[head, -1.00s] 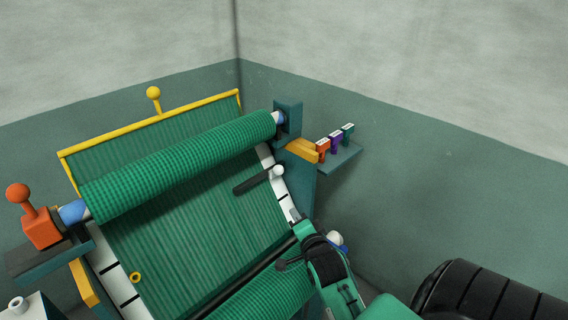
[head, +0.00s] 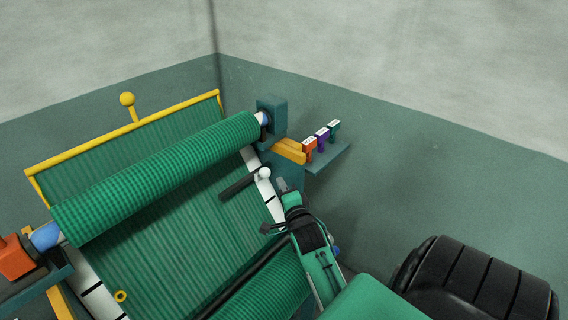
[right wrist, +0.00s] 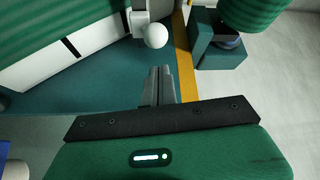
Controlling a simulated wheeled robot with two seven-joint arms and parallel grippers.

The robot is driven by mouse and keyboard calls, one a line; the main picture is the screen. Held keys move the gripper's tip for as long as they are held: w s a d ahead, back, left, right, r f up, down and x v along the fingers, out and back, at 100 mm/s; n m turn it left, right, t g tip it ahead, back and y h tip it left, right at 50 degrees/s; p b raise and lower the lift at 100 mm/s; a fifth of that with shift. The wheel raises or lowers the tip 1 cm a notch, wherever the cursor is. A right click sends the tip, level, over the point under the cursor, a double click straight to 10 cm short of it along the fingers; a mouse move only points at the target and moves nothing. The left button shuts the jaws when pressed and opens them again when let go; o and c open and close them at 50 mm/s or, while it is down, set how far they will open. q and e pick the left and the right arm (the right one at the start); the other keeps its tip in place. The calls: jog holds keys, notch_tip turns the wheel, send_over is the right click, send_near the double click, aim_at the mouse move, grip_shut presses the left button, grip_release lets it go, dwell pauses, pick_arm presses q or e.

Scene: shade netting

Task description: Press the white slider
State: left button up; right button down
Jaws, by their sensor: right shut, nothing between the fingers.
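The white slider (head: 263,174) is a small white block with a round knob on the white, black-marked rail at the right side of the green netting. A dark bar reaches from it over the netting. In the right wrist view the slider's white ball knob (right wrist: 155,36) is just beyond my fingertips, with a small gap in the picture. My right gripper (head: 284,185) is shut and empty, just below and right of the slider. Its grey fingers (right wrist: 159,72) lie together in the right wrist view. My left gripper is out of view.
A green netting roll (head: 160,175) crosses above the rail, ending at a teal bracket (head: 272,117). A yellow block (head: 289,151) and a teal shelf (head: 332,160) with orange, purple and teal tags stand right of it. The far right wall area is clear.

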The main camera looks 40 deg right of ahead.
aim_at(263, 174)
jog(key=p+x, duration=0.1)
jog(key=x, duration=0.5)
jog(key=shift+p, duration=0.35)
jog(key=shift+w, duration=0.1)
